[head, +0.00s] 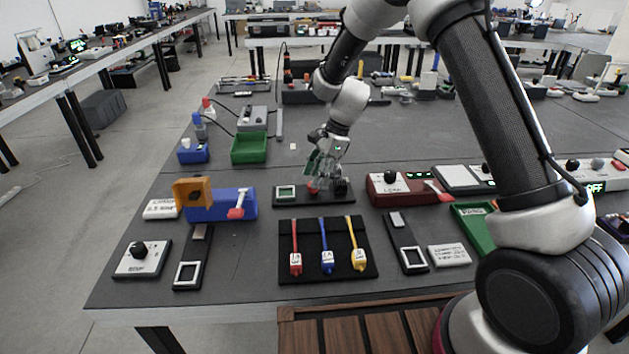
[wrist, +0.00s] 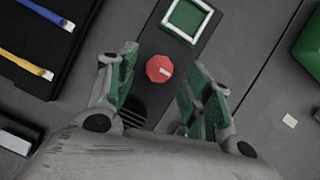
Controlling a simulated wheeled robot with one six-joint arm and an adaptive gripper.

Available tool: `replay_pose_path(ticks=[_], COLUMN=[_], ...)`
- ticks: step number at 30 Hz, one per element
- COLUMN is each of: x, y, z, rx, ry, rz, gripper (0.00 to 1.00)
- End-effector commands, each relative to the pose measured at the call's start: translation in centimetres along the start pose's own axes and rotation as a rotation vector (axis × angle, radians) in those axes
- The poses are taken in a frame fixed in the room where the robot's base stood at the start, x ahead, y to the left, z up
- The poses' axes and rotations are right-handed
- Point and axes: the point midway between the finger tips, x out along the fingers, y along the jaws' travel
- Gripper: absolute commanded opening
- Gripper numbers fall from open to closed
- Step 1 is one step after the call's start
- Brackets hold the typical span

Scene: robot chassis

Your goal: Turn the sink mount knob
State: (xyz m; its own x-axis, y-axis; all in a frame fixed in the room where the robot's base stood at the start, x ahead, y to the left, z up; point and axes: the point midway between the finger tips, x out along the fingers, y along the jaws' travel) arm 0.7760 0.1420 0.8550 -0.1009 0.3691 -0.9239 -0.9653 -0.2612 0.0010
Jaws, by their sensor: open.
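A red faceted knob (wrist: 159,68) with a pale mark on its top sits on a dark narrow mount (wrist: 207,42) that also bears a white-framed green square. In the head view the red knob (head: 312,188) shows just below my gripper, partly hidden by it. My gripper (head: 316,176) points down over the mount (head: 345,199). In the wrist view my open gripper (wrist: 160,62) has one green-padded finger on each side of the knob, with gaps between; the height of the fingertips relative to it is unclear.
A black board (head: 310,262) with red, blue and yellow handles lies in front of the mount. A red box (head: 392,198) stands to the right, a blue box (head: 222,213) to the left. A green tray (head: 250,160) is behind left. Open table lies behind the mount.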

Motion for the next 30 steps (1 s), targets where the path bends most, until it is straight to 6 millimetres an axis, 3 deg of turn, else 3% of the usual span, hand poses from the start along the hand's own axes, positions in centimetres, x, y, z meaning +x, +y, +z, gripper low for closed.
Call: replay_pose_path(ticks=[6,14,21,30], x=[1.9,2.1,2.0,2.0], y=[0.0,0.0,0.0,0.0], z=[0.0,0.0,0.0,0.0], rx=[-0.002,-0.002,-0.002,-0.021], ry=[0.0,0.0,0.0,-0.001], rz=[0.0,-0.001,0.0,0.008], gripper=[0.51,0.51,0.07,0.05])
